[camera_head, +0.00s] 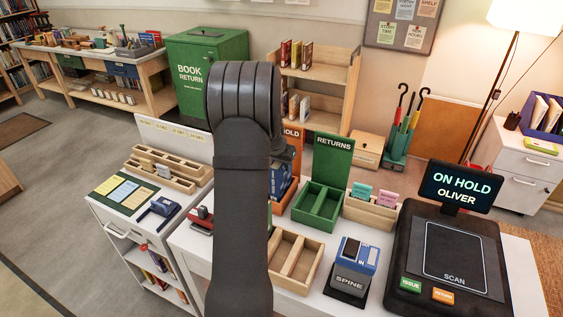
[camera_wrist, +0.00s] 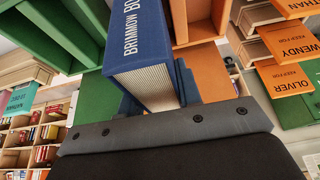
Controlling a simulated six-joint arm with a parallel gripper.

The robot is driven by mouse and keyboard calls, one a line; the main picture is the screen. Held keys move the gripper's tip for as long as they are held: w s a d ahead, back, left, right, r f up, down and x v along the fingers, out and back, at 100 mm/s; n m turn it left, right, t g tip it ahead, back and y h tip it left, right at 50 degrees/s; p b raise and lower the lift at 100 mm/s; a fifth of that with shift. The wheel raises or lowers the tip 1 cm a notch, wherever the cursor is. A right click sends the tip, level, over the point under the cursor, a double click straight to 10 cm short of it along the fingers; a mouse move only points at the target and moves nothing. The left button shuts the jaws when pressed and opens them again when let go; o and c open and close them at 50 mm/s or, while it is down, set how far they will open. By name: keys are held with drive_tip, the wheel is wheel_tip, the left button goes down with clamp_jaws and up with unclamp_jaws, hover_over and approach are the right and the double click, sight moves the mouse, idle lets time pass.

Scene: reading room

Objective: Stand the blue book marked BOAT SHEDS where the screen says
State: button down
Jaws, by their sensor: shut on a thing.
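The screen (camera_head: 461,187) at the right reads ON HOLD OLIVER. My gripper (camera_wrist: 160,104) is shut on a blue book (camera_wrist: 143,50); in the wrist view its visible lettering begins BRIMMOW BO and the rest is cut off. Its page edges face the wrist camera. In the head view a blue book part (camera_head: 282,178) shows beside my arm, which hides most of the gripper. It is over or in the orange HOLD holder (camera_head: 292,136); I cannot tell which. Orange name tabs for OLIVER (camera_wrist: 284,41) and WENDY (camera_wrist: 291,77) show at the right of the wrist view.
A green RETURNS holder (camera_head: 333,153) stands right of the orange one. A wooden tray (camera_head: 293,262), a SPINE device (camera_head: 352,268), a card box (camera_head: 371,211) and the scan pad (camera_head: 455,250) crowd the desk. A trolley (camera_head: 150,225) stands at the left.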

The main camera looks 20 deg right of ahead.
drive_tip(key=c, duration=0.9)
unclamp_jaws()
drive_tip(key=shift+c, duration=0.2)
drive_tip(key=v, duration=1.7)
drive_tip(key=shift+r, duration=0.2)
drive_tip(key=x, duration=1.7)
drive_tip(key=shift+f, duration=0.25)
drive_tip(key=shift+r, duration=0.2)
